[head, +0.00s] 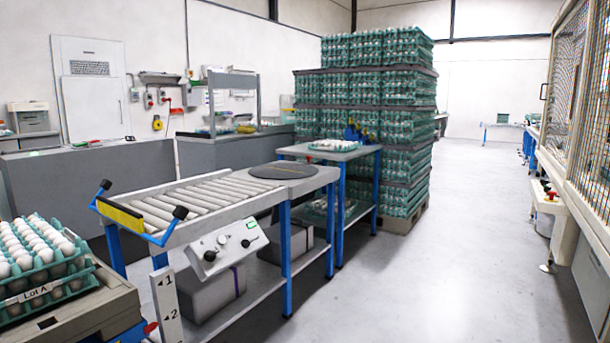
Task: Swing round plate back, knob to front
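The round plate (268,171) is a flat dark disc set in the grey table top at the far right end of the roller conveyor. A small brownish mark shows near its front right edge; it is too small to tell whether this is a knob. Nothing stands on the plate. Neither of my grippers is in the head view, so nothing touches the plate that I can see.
The roller conveyor (190,199) has a blue bar with black ends at its near end. A control panel (228,247) hangs on its front. Egg trays (41,277) stand at the lower left. A tall tray stack (378,90) is behind. The floor (420,270) at right is clear.

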